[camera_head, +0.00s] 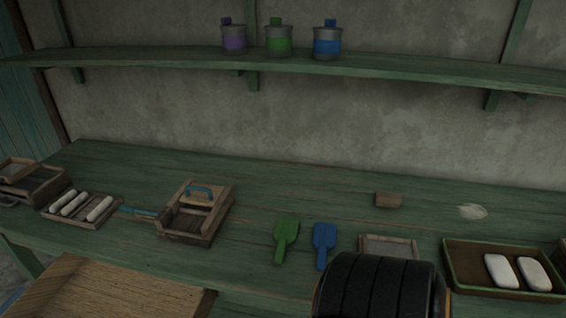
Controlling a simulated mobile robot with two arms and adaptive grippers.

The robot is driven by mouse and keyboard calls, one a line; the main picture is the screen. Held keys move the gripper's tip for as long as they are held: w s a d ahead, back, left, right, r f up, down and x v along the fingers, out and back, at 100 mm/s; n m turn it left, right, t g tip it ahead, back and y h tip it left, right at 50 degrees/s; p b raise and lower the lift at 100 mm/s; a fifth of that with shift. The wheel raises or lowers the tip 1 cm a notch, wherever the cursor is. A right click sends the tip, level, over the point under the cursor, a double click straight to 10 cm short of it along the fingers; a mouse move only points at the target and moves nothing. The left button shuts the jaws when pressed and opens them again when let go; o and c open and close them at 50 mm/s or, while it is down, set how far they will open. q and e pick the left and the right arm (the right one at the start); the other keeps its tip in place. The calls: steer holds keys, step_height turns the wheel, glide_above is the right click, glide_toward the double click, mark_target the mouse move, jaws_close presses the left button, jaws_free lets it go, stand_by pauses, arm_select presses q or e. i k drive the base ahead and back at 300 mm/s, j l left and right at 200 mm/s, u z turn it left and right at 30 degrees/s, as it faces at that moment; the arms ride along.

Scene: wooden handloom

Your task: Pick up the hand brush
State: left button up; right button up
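I cannot tell for sure which thing is the hand brush. A teal handle (138,212) sticks out to the left of a wooden box (207,238) on the green bench; what it belongs to is unclear. A small brown block (388,200) lies alone toward the back right of the bench. A green scoop-shaped tool (286,231) and a blue one (324,237) lie side by side in the middle, handles toward me. Neither of my grippers is in view.
The green bench (300,190) carries a tray of white rolls (98,221) at left, a small wooden frame (372,240), and a tray (460,282) with two white bars at right. Three coloured cans stand on the shelf (400,70). The bench's back strip is mostly clear.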

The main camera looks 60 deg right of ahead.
mark_target(383, 199)
steer(key=z, duration=2.8)
